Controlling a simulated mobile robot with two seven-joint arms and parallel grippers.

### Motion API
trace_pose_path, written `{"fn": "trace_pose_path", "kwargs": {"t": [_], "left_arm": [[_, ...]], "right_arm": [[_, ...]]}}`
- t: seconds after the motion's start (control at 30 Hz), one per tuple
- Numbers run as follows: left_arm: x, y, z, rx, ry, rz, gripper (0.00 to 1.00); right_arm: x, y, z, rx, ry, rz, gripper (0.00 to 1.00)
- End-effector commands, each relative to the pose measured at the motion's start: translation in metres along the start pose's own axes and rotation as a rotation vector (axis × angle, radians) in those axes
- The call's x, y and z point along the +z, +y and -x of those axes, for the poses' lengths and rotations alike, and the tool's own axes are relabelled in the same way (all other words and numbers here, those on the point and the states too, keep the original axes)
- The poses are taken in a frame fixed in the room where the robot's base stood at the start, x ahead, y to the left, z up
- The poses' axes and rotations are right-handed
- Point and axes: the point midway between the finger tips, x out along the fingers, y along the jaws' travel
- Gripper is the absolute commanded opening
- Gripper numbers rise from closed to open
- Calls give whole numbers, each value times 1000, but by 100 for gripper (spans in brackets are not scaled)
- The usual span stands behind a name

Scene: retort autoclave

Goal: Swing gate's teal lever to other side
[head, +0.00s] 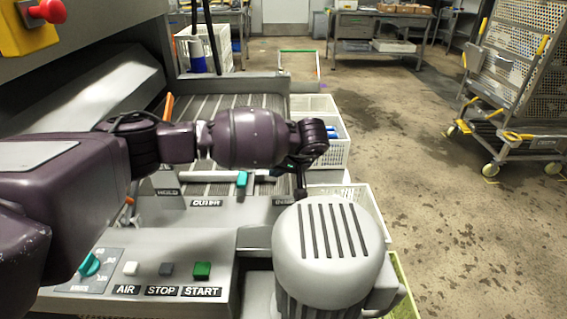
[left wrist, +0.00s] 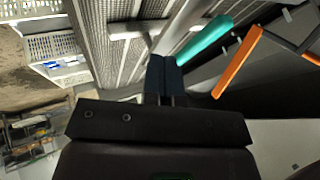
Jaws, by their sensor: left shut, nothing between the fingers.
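My right gripper is in neither view.
An orange handle (left wrist: 238,62) is close beside the teal lever in the wrist view. A grey ribbed motor housing (head: 330,250) stands in front, beside a button panel (head: 140,275). White crates (head: 345,150) line the conveyor's right side. A trolley (head: 510,90) stands far right; floor between is clear.

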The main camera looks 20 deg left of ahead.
Motion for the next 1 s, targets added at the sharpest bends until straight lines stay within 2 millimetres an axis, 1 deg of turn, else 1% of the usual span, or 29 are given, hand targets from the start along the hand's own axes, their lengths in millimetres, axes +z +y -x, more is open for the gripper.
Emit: {"fn": "trace_pose_path", "kwargs": {"t": [0.03,0.2,0.33,0.5,0.63,1.0], "left_arm": [[2,1,-13,-4,-4,-1,0],[2,1,-42,-4,-4,-1,0],[-1,-19,-46,-3,1,1,0],[0,-32,-52,-3,1,0,0],[0,-35,-54,-3,1,-2,0],[0,-36,-55,-2,2,-3,0]], "right_arm": [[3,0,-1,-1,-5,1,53],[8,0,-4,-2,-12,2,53],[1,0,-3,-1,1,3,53],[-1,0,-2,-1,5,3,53],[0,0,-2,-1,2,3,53],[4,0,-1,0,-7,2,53]]}}
